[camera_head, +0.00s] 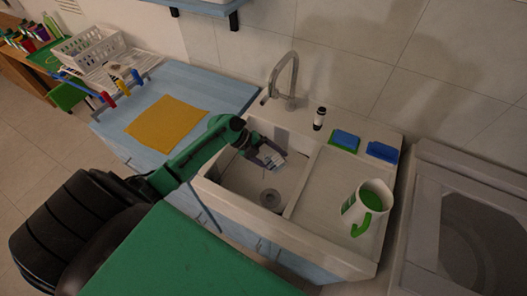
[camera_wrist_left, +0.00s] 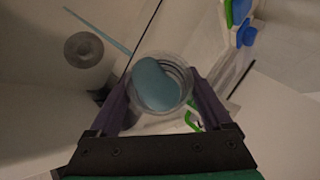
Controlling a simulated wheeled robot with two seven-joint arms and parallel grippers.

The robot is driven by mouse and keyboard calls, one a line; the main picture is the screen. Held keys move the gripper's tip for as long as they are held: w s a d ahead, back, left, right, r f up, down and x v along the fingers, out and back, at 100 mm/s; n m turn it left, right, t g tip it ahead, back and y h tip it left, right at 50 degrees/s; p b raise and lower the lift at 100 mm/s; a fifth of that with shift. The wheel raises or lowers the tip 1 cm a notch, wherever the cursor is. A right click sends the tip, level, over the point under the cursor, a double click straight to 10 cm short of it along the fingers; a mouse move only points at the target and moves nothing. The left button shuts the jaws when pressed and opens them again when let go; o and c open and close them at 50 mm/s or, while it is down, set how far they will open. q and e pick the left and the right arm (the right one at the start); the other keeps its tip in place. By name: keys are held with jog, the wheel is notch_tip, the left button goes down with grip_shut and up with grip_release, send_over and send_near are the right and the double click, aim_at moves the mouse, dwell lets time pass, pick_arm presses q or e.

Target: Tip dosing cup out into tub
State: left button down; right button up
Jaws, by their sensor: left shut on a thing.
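The dosing cup (camera_wrist_left: 160,83) is a small clear round cup with light blue liquid inside, and it sits between my left gripper's fingers (camera_wrist_left: 160,92) in the left wrist view. The liquid lies toward the left of the cup, and ridges show on its right inner wall. In the head view my left gripper (camera_head: 272,157) is shut on the cup (camera_head: 265,160) above the sink basin. The tub (camera_head: 470,245) appears to be the round dark opening of the grey appliance at the right edge, well apart from the cup. My right gripper is out of view.
The sink basin (camera_head: 235,178) has a round drain (camera_head: 270,198) and a tall tap (camera_head: 285,80). A yellow cloth (camera_head: 165,122) lies on the blue counter.

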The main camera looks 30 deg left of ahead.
pick_arm(q)
jog(key=shift+w+a+r+h+b, duration=0.15)
jog(key=shift+a+h+b, duration=0.2)
jog(key=shift+b, duration=0.6)
jog(key=shift+w+a+f+h+b, duration=0.1)
jog(key=shift+a+h+b, duration=0.25)
jog(key=shift+b, duration=0.6)
jog(key=shift+n, duration=0.3)
jog(key=shift+w+a+r+n+g+h+b, duration=0.15)
jog(key=shift+h+b, duration=0.4)
jog(key=shift+b, duration=0.65)
jog(key=shift+a+r+n+g+h+b, duration=0.15)
jog(key=shift+h+b, duration=0.4)
jog(key=shift+b, duration=0.6)
